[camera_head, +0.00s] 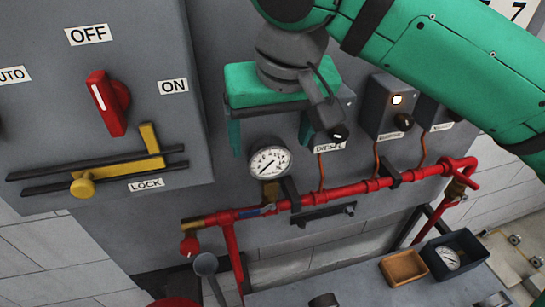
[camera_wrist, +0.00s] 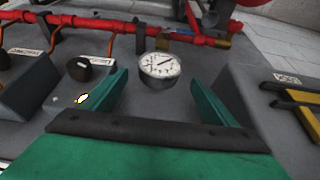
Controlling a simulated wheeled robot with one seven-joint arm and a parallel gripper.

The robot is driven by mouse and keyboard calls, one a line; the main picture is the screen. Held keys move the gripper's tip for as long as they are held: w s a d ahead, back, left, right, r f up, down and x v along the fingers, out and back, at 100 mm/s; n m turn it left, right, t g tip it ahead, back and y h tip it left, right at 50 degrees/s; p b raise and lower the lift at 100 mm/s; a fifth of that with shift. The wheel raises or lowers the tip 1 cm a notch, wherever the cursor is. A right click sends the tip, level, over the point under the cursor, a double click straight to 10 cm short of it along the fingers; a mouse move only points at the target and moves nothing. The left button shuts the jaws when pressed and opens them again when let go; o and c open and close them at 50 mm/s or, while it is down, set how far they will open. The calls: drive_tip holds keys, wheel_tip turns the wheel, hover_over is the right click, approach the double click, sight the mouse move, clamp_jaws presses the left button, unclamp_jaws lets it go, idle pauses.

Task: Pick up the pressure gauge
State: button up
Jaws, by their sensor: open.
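The pressure gauge (camera_head: 270,160) is round with a white dial and a grey rim. It sits on a brass fitting on the red pipe, in front of the grey panel. My gripper (camera_head: 268,142) is just above and around it in the head view, with a green finger to each side. In the wrist view the gauge (camera_wrist: 160,66) is ahead, between the two green fingers (camera_wrist: 158,88) and slightly beyond their tips. The fingers are open, with clear space on both sides of the dial. I cannot tell how far the gauge is from the fingers in depth.
The red pipe (camera_head: 345,190) runs across below, with a blue-handled valve (camera_head: 255,211). A grey cabinet with a red switch (camera_head: 108,103) stands left. Small boxes with knobs (camera_head: 385,107) are right. A dark bin (camera_head: 455,256) holding another gauge (camera_head: 448,258) and an orange tray (camera_head: 403,268) sit below right.

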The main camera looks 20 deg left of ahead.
sight(269, 154)
drive_tip(key=shift+a+f, duration=0.35)
drive_tip(key=shift+f, duration=0.25)
drive_tip(key=shift+w+d+x, duration=0.1)
drive_tip(key=shift+d+x, duration=0.05)
drive_tip(key=shift+x, duration=1.15)
drive_tip(key=shift+w+d+x, duration=0.1)
drive_tip(key=shift+d+x, duration=0.05)
drive_tip(key=shift+x, duration=1.15)
drive_tip(key=c, duration=1.3)
drive_tip(key=shift+a+r, duration=0.1)
